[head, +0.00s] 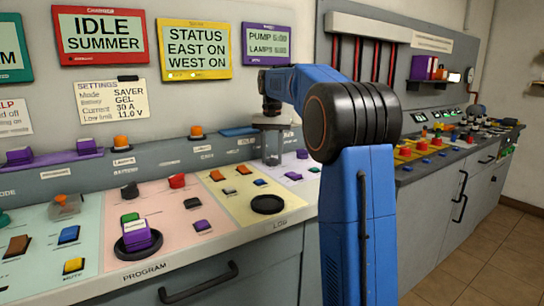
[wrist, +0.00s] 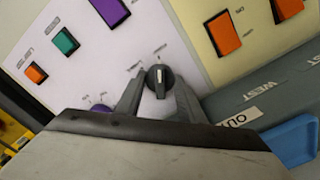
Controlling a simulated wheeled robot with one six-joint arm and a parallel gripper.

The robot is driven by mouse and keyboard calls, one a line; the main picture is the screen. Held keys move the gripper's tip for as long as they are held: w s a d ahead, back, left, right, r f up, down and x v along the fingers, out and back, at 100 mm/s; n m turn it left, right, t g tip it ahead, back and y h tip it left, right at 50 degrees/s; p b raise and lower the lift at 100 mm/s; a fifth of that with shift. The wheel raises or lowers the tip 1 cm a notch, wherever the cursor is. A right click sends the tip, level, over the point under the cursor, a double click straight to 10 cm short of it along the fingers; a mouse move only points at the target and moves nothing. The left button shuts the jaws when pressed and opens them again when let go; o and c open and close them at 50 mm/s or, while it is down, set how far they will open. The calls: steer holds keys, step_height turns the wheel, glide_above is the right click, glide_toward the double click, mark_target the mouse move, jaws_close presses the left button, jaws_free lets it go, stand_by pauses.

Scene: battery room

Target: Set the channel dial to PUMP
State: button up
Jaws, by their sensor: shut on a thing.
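A dark grey round dial (wrist: 160,78) with a white pointer line sits on the pale lilac panel section (wrist: 120,60) in the wrist view. Small printed labels stand around it, too blurred to read. My gripper (wrist: 158,92) has a finger on either side of the dial and is shut on it. In the head view, my gripper (head: 272,158) reaches down to the panel at the edge of the lilac section, and I cannot make out the dial there. A purple-framed screen (head: 267,44) above reads PUMP and LAMPS with small figures.
A purple knob (wrist: 101,110) lies close beside my left finger in the wrist view. A dark purple control (wrist: 110,10), a green switch (wrist: 66,41) and orange switches (wrist: 224,34) are around. A blue tray (wrist: 292,143) lies at the lower right.

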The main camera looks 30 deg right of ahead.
mark_target(272, 155)
steer(key=o, duration=1)
steer(key=shift+o, duration=0.2)
step_height(272, 155, up, 17)
steer(key=shift+r, duration=0.2)
steer(key=shift+s, duration=0.1)
stand_by(0.4)
